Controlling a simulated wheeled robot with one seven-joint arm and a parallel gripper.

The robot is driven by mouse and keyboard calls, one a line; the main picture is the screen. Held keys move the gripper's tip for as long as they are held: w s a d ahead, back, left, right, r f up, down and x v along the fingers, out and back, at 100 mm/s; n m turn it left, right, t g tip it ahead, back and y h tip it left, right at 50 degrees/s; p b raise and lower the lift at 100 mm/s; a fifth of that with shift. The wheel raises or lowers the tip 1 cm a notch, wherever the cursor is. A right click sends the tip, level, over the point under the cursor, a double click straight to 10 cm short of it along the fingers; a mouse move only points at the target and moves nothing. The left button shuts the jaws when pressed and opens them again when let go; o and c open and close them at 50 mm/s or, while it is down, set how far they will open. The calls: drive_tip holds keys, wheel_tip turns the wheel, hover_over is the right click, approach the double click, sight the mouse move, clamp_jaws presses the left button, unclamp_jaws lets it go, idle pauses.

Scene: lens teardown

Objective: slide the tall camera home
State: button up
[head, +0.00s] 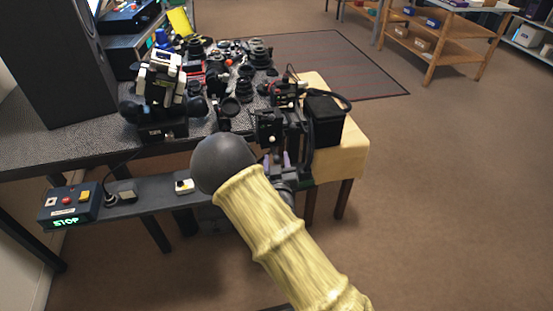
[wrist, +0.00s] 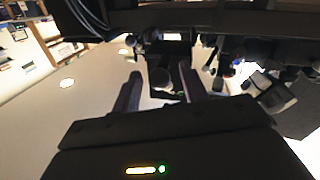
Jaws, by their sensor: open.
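My gripper (head: 277,160) is at the near edge of the cluttered bench, beside the yellow-topped stand. In the wrist view its two fingers (wrist: 159,82) are apart. A small round grey knob-like part (wrist: 160,78) shows between them, in front of a dark block; I cannot tell whether either finger touches it. A dark upright camera-like device (head: 270,125) stands just beyond the fingers in the head view. It may be the tall camera, but I cannot tell for certain. My arm and gripper hide its lower part and whatever it rests on.
A black box (head: 325,120) stands on the yellow-topped stand (head: 345,160). Lenses and small parts (head: 245,85) crowd the dark bench. A white-and-black device (head: 162,80) stands at left. A control box (head: 68,205) reading STOP is on the lower shelf (head: 145,198).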

drive_tip(key=shift+w, duration=0.5)
clamp_jaws()
drive_tip(key=shift+w, duration=0.1)
